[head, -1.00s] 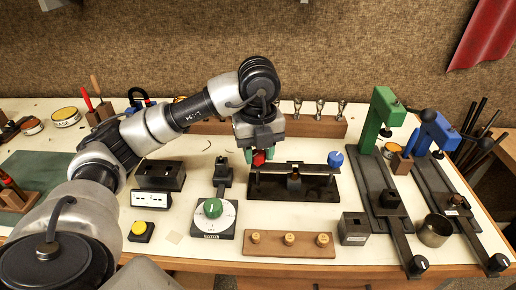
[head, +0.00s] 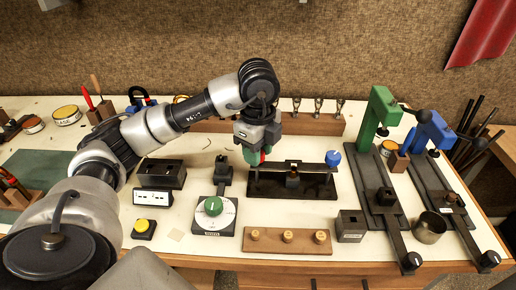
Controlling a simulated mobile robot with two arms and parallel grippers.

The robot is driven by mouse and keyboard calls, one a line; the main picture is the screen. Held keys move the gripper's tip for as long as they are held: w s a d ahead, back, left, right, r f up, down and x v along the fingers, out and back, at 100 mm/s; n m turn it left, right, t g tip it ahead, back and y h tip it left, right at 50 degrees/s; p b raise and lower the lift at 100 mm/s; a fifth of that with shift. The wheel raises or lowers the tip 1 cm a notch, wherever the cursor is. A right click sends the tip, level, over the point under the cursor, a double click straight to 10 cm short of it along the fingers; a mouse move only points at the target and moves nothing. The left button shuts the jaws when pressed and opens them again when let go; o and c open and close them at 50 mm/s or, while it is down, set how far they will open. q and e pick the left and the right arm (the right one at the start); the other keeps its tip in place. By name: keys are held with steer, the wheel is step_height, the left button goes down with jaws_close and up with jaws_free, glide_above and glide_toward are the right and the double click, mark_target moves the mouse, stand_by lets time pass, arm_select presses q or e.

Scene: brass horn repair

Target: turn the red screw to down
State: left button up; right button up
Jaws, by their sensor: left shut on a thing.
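The red screw (head: 263,158) stands at the left end of a dark bar fixture (head: 292,187) in the middle of the table. My left gripper (head: 254,157) points down over that end and is shut on the red screw. Its green-tipped fingers and body hide much of the screw, so I cannot read which way it points. A blue screw (head: 333,158) stands at the right end of the same bar. My right gripper is not in view.
A green-knob dial (head: 213,206) and a yellow button (head: 142,226) lie to the left front. A wooden strip with pegs (head: 288,242) is in front of the fixture. Green (head: 378,118) and blue (head: 430,138) clamp stands rise at the right.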

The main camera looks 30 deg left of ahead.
arm_select(q)
steer(key=shift+w+r, duration=0.1)
steer(key=shift+r, duration=0.05)
steer(key=o, duration=0.9)
step_height(320, 180, up, 11)
steer(key=shift+f+p, duration=0.2)
steer(key=shift+p, duration=0.85)
